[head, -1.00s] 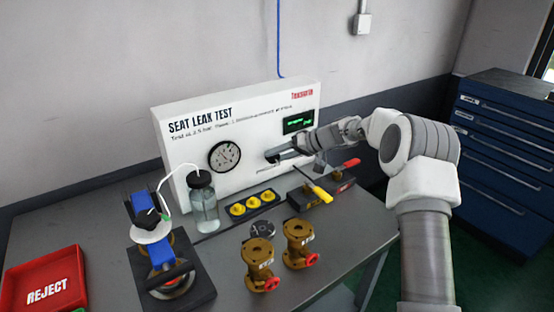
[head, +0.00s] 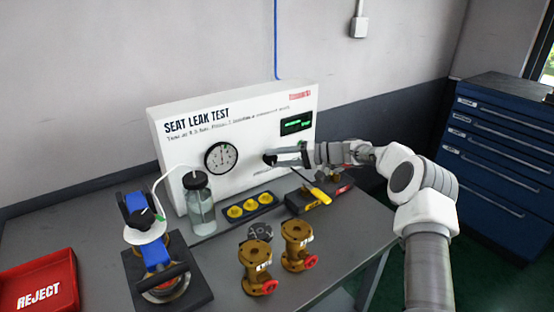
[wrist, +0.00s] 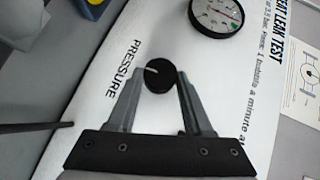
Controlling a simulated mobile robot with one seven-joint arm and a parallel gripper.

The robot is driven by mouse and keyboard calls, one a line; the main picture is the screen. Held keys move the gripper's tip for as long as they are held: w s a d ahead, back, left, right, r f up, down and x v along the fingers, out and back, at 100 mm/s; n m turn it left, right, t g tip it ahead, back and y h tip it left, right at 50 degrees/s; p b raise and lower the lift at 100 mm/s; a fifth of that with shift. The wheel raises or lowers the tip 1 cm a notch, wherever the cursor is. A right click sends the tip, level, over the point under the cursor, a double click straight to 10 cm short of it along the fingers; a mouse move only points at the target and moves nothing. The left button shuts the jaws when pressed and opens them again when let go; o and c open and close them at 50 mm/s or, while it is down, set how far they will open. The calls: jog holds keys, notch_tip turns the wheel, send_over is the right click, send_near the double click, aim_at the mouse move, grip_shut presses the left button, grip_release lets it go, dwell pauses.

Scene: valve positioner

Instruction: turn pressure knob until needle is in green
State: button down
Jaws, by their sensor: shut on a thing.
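In the head view the knob (head: 268,160) shows at the tip of my gripper (head: 273,159). The round pressure gauge (head: 221,158) is to the left of the knob.
A water bottle (head: 199,205) with a white tube stands before the panel.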

dwell(0.3)
jog(key=shift+c, duration=1.5)
grip_release()
jog(key=p+v, duration=0.2)
jog(key=v, duration=1.5)
jog(key=shift+d, duration=0.25)
